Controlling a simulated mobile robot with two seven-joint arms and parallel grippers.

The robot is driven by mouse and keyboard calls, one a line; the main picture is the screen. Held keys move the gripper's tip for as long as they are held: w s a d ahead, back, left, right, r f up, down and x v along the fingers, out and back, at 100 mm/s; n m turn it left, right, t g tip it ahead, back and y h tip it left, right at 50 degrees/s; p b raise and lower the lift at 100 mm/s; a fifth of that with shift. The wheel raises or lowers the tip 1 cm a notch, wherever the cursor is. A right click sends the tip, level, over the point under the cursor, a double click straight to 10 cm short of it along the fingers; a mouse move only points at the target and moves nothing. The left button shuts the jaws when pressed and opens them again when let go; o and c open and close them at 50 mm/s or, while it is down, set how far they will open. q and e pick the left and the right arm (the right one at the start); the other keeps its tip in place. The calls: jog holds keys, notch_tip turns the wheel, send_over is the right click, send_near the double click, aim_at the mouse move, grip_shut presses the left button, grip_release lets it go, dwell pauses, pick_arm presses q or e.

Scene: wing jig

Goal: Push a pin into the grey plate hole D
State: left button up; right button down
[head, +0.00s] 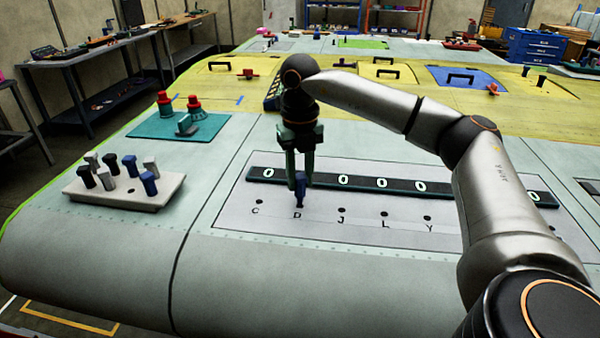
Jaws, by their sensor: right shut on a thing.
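The grey plate (240,225) lies on the wing, with a row of holes labelled C, D, J, L and Y. The pin is upright at hole D and covers the hole. I cannot tell how deep its tip sits. A pale pin block (125,192) at the left holds several grey, black and blue pins. My left gripper is not in view.
A dark strip (325,179) with green-white rings runs behind the holes. A teal mat (215,122) with red-topped items (193,104) lies behind the pin block. My right arm spans the right side. The wing's front is clear.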

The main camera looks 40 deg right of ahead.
jog(key=shift+f, duration=0.15)
dwell(0.4)
jog(key=shift+f+b, duration=0.9)
jog(key=shift+f, duration=0.35)
jog(key=c, duration=0.5)
grip_release()
jog(key=shift+c, duration=0.2)
notch_tip(320, 180, up, 8)
jog(key=shift+f, duration=0.25)
notch_tip(320, 180, up, 5)
jog(key=shift+r+p, duration=0.1)
jog(key=shift+p, duration=0.7)
